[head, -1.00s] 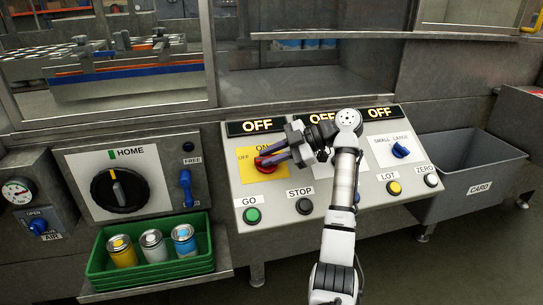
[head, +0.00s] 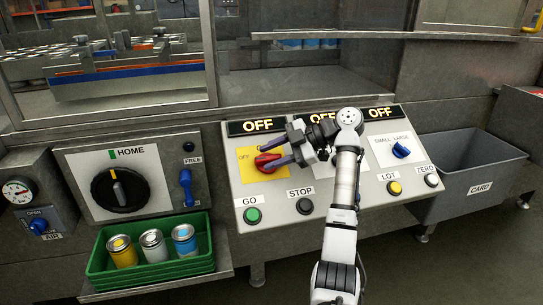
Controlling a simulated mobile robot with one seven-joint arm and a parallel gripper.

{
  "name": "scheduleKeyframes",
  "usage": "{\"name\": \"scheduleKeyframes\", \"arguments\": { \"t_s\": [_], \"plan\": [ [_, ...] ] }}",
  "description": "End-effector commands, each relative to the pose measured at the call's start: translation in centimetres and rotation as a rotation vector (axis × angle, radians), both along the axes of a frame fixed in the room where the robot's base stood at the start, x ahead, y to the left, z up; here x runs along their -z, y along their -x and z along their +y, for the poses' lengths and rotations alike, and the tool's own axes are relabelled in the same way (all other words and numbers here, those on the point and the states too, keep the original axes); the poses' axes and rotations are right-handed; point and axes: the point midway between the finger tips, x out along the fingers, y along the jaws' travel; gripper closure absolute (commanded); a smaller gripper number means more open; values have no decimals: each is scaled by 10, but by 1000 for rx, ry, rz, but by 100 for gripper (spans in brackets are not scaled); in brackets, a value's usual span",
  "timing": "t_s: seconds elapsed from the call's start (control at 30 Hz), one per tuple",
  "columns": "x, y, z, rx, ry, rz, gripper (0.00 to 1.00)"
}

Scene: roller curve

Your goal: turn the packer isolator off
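The packer isolator's red handle (head: 264,160) sits on a yellow plate (head: 246,172) at the left of the sloped control panel. Its handle points roughly left, on the side of the OFF label. The ON label is hidden behind my gripper. The lit display (head: 257,126) above the plate reads OFF. My gripper (head: 265,157) reaches in from the right with its two fingers spread, one above and one below the red handle. I cannot tell whether either finger touches it.
Green GO (head: 252,215) and black STOP (head: 304,206) buttons lie below the plate. A blue SMALL/LARGE selector (head: 401,150) is to the right, partly beyond my arm. A green crate (head: 100,262) of cans and a HOME dial (head: 120,190) stand left.

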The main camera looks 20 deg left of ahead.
Motion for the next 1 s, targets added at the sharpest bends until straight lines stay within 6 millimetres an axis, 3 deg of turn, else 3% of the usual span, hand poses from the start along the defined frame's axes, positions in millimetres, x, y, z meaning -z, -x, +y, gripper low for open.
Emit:
{"name": "scheduleKeyframes", "arguments": {
  "t_s": [0.6, 1.0],
  "plan": [
    [-53, -35, -102, 3, 4, 1, 62],
    [-59, -39, -115, 0, 0, 0, 62]
  ]
}}
